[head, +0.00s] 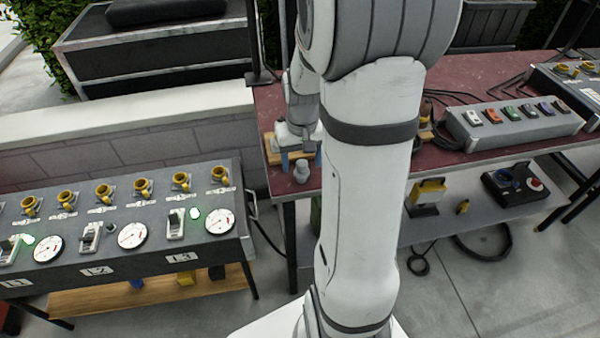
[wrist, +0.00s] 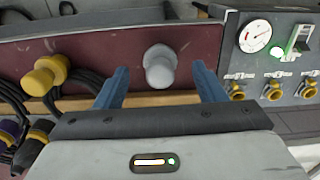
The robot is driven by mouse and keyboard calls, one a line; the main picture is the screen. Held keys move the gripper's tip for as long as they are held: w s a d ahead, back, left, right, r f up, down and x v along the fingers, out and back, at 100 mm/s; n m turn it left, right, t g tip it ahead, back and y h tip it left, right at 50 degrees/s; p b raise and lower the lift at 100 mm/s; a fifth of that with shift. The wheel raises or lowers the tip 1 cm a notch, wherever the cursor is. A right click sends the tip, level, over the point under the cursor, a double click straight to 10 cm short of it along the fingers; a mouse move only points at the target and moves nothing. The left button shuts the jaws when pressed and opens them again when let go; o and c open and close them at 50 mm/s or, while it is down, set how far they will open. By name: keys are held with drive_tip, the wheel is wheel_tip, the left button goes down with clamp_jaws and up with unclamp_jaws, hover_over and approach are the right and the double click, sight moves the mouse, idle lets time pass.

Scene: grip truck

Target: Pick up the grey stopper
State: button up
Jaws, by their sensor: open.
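The grey stopper (head: 302,173) stands near the front left edge of the dark red table top (head: 470,92). In the wrist view the grey stopper (wrist: 159,68) lies centred ahead, between the lines of my two blue fingers. My gripper (head: 301,158) is just behind the stopper in the head view. In the wrist view my gripper (wrist: 161,82) is open, with clear gaps on both sides of the stopper. Whether the fingertips reach past the stopper's sides is hard to tell.
A yellow stopper (wrist: 47,75) and black cables (wrist: 85,85) are at left in the wrist view. A grey panel with gauges and yellow sockets (head: 130,225) stands left of the table. A grey switch box (head: 515,122) sits to the right on the table.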

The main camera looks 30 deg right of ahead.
wheel_tip(320, 180, down, 2)
drive_tip(key=shift+f, duration=0.15)
drive_tip(key=c, duration=1.1)
